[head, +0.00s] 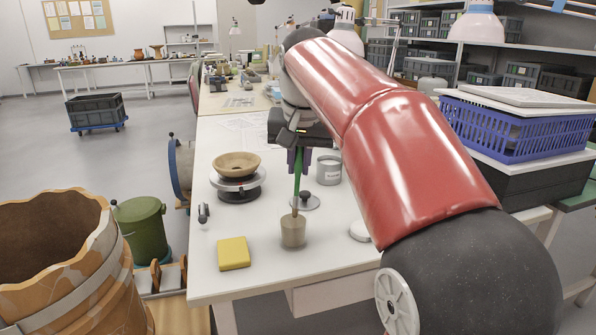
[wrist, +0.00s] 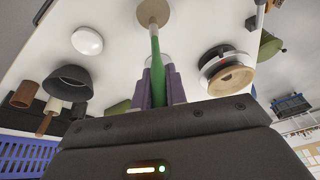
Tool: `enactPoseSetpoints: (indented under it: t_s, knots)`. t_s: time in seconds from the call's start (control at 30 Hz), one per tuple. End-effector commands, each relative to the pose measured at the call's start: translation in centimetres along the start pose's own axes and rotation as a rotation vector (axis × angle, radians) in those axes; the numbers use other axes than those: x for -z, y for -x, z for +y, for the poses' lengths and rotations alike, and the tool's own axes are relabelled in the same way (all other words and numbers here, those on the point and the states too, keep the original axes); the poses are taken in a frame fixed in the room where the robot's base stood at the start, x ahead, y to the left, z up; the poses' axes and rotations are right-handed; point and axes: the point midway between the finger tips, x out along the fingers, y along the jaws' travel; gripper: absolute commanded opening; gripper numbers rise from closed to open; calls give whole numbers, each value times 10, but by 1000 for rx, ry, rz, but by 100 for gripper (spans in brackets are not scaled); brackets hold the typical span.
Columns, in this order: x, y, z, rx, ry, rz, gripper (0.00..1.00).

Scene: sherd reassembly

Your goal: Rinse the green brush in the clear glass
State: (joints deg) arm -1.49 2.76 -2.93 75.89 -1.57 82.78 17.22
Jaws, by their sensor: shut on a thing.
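My gripper (head: 298,160) is shut on the green brush (head: 297,185) and holds it nearly upright, pointing down. The brush also shows in the wrist view (wrist: 155,58), between the purple fingers (wrist: 159,88). The glass (head: 293,231) stands on the white table near its front edge, below my gripper. It looks beige and cloudy rather than clear. The brush's lower end meets the glass's mouth; I cannot tell how deep it is inside. The glass also shows at the top of the wrist view (wrist: 153,13). The brush tip is hidden.
A yellow sponge (head: 233,253) lies left of the glass. Behind it, a tan bowl (head: 237,161) sits on a turntable (head: 238,189). A grey tin (head: 329,170) and a knobbed disc (head: 305,202) stand behind the glass. A white disc (head: 360,231) lies to the right.

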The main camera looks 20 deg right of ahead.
Motion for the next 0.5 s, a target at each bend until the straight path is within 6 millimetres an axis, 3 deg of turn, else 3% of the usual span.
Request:
enactPoseSetpoints:
  t_s: [0.5]
  knots:
    - [12, 28, 0, 0, 0, -1, 0]
